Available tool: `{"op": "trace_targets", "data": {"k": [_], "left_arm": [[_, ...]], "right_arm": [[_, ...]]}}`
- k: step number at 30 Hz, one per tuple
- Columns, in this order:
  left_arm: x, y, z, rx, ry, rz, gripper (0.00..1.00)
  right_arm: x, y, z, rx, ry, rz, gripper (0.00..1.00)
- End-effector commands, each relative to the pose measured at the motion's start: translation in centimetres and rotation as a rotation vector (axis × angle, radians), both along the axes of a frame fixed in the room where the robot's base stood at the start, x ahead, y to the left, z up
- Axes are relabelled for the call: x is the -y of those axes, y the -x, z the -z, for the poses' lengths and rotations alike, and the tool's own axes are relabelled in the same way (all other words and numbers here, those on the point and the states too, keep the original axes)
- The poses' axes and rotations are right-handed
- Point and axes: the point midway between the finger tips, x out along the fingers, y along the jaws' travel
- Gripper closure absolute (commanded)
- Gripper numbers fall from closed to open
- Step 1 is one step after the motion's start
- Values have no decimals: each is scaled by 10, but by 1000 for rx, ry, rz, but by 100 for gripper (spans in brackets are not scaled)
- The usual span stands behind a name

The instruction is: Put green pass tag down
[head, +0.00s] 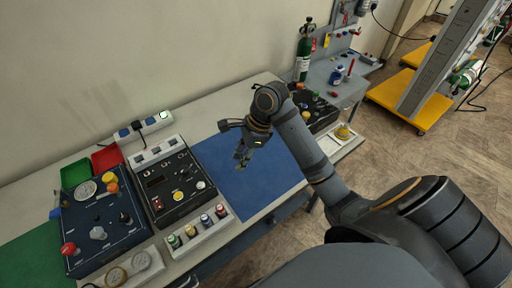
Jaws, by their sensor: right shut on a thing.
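My right gripper (243,152) hangs over the blue mat (218,160) on the bench, its fingers pointing down. It is shut on a small green thing (242,162), which looks like the green pass tag. The fingers hide part of it. I cannot tell exactly how far it is above the mat. My left gripper is not in view.
A black control box (158,205) stands left of the mat, with a row of coloured-cap pieces (198,233) in front. A blue control box (80,236), a green tray (75,173) and a red tray (106,157) are further left. A green cylinder (303,62) stands behind right.

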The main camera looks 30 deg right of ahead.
Motion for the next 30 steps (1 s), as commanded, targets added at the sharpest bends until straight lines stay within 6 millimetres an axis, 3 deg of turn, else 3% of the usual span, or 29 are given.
{"op": "trace_targets", "data": {"k": [5,16,18,24,30], "left_arm": [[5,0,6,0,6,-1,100],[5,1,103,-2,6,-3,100],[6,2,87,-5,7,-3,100],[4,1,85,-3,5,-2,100],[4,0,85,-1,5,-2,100]], "right_arm": [[0,1,6,0,4,-6,83],[60,-32,45,2,7,1,83],[76,-40,40,-7,4,2,83],[105,-56,79,-5,0,-1,83],[116,-63,94,-1,2,-4,83]]}}
